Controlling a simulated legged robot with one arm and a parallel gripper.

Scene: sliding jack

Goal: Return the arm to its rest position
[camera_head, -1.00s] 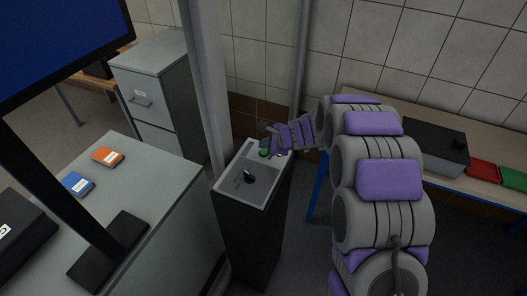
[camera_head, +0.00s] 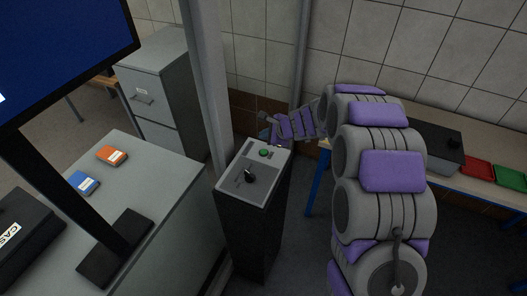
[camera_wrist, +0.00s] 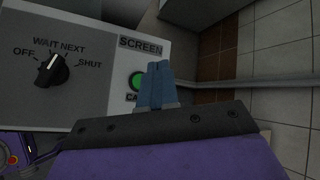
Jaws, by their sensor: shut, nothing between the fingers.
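My arm is purple and grey and reaches from the lower right toward the control pedestal in the head view. My gripper (camera_head: 266,134) is over the far end of the pedestal, beyond the green button (camera_head: 264,153). In the wrist view the two blue fingers of my gripper (camera_wrist: 158,84) are together with nothing between them. They overlap the right edge of the green button (camera_wrist: 137,82) in that view; I cannot tell whether they touch it. The control pedestal (camera_head: 231,187) also carries a black knob (camera_head: 249,175), which shows in the wrist view (camera_wrist: 50,72) among the labels OFF, WAIT, NEXT and SHUT.
A grey post (camera_head: 206,85) stands just behind the pedestal. A desk (camera_head: 160,190) with a monitor (camera_head: 65,45) is at left. A bench (camera_head: 440,171) with a dark box (camera_head: 432,147) and red and green trays is at right. A filing cabinet (camera_head: 158,85) stands behind.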

